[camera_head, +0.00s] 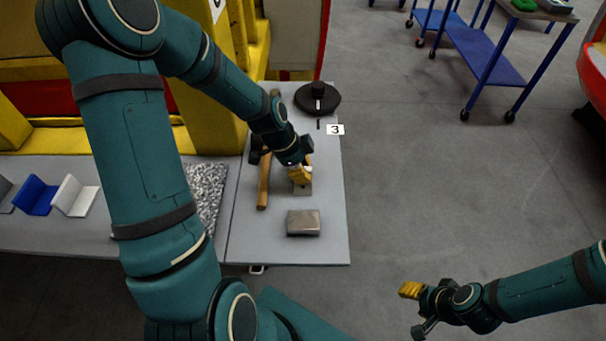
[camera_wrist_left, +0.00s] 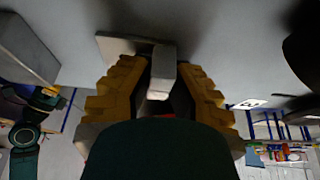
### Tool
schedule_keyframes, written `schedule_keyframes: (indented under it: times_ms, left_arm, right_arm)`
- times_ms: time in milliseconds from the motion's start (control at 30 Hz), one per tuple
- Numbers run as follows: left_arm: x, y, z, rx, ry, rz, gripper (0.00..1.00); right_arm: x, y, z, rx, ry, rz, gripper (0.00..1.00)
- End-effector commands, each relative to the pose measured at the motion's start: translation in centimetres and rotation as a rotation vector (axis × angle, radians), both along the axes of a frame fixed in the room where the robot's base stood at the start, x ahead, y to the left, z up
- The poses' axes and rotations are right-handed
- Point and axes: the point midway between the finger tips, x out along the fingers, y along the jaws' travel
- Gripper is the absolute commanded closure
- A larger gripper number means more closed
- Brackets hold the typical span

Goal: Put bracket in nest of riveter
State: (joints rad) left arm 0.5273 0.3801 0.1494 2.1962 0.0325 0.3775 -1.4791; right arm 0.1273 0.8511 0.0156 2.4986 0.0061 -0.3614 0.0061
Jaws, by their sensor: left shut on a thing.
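My left gripper (camera_head: 301,176) is low over the grey table, its yellow fingers shut on a small grey piece. In the left wrist view this piece (camera_wrist_left: 163,68) shows between the fingers (camera_wrist_left: 160,92), with a pale near end and a flat grey plate (camera_wrist_left: 110,45) behind it. It may be the bracket, but its full shape is hidden. I cannot tell whether it touches the table. The riveter and its nest cannot be clearly identified. My right gripper (camera_head: 412,305) is away from the table at the lower right, over the floor; its finger opening is unclear.
A metal block (camera_head: 303,223) lies near the table's front edge. A wooden handle (camera_head: 264,182) lies left of my left gripper. A black round object (camera_head: 317,97) stands behind, near a "3" label (camera_head: 335,129). Blue (camera_head: 36,195) and white (camera_head: 74,196) angled pieces stand at left.

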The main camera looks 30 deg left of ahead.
Motion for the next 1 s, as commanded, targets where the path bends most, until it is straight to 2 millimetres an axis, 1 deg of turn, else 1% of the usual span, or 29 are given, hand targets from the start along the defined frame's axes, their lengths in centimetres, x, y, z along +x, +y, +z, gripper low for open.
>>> schedule_keyframes:
  times_ms: [67,167,267,500,633,700,800,1000]
  left_arm:
    - [-0.1,0.0,0.0,-0.001,0.002,-0.001,1.00]
    - [0.0,0.0,0.7,0.000,0.001,0.000,1.00]
    - [0.0,0.0,2.2,0.001,-0.002,0.000,1.00]
    - [0.0,0.0,7.0,0.002,-0.003,0.000,1.00]
    - [0.0,0.0,8.8,0.001,-0.002,0.000,1.00]
    - [0.0,0.0,9.4,0.000,0.000,-0.001,1.00]
    - [0.0,0.0,9.9,0.000,0.001,0.000,1.00]
    - [0.0,0.0,10.0,-0.001,0.002,-0.001,1.00]
  right_arm:
    - [0.0,0.0,0.0,0.000,0.000,0.000,0.53]
    - [0.0,0.0,0.1,0.000,-0.001,0.000,0.53]
    - [0.1,0.0,0.4,0.000,-0.002,-0.002,0.53]
    - [0.4,-0.1,1.1,-0.002,-0.008,-0.006,0.53]
    - [0.4,-0.1,1.4,-0.002,-0.010,-0.008,0.53]
    - [0.5,-0.1,1.4,-0.002,-0.011,-0.008,0.53]
    - [0.5,-0.1,1.5,-0.002,-0.011,-0.009,0.53]
    - [0.5,-0.1,1.5,-0.002,-0.011,-0.009,0.53]
